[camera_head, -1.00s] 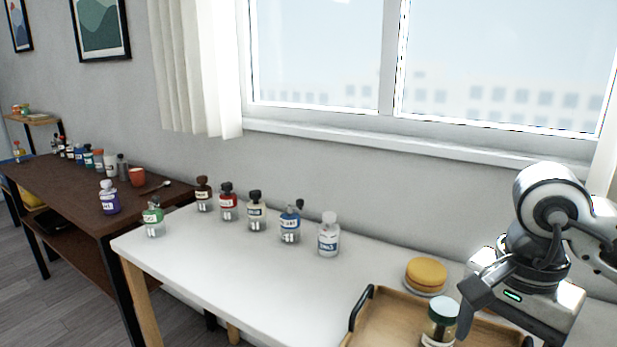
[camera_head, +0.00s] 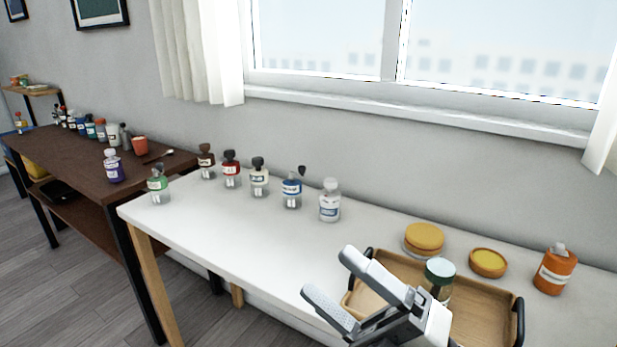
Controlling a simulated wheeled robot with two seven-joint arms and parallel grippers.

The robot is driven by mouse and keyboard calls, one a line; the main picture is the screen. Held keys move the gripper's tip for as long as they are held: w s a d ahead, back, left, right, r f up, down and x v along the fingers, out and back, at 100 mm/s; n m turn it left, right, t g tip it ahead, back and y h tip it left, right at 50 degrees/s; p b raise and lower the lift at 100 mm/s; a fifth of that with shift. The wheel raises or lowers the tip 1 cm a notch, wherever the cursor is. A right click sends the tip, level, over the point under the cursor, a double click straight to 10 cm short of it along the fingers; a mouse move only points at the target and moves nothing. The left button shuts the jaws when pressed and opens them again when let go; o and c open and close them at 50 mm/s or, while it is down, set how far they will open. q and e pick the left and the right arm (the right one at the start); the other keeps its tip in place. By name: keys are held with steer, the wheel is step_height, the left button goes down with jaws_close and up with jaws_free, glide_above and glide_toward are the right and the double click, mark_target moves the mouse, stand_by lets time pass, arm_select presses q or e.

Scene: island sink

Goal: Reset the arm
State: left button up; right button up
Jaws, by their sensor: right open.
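My right gripper (camera_head: 326,272) is low in the head view, over the front left part of the wooden tray (camera_head: 487,312). Its two fingers are spread apart and point to the left, with nothing between them. A jar with a dark green lid (camera_head: 440,271) stands on the tray just behind the gripper, and the gripper's body hides its lower part. My left gripper is not in the picture.
Several bottles, including a white one (camera_head: 330,201), line the white table's (camera_head: 230,240) back left. A yellow-lidded container (camera_head: 424,238), a yellow bowl (camera_head: 488,262) and an orange bottle (camera_head: 555,270) stand behind the tray. A dark brown table (camera_head: 90,165) is at left.

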steer(key=w+d+f+m+t+h, duration=0.1)
steer(key=d+f+m+t+h, duration=0.25)
steer(key=f+m+h, duration=0.65)
steer(key=w+d+f+m+t+h, duration=0.1)
steer(key=d+f+m+t+h, duration=0.1)
steer(key=d+f+m+h, duration=0.8)
steer(key=s+a+f+m+g+y, duration=0.2)
steer(key=s+f+m+g, duration=0.3)
steer(key=s+f+m, duration=0.3)
steer(key=shift+s+a+f+m+g, duration=0.4)
steer(key=shift+a+f+m, duration=0.25)
steer(key=shift+f, duration=0.3)
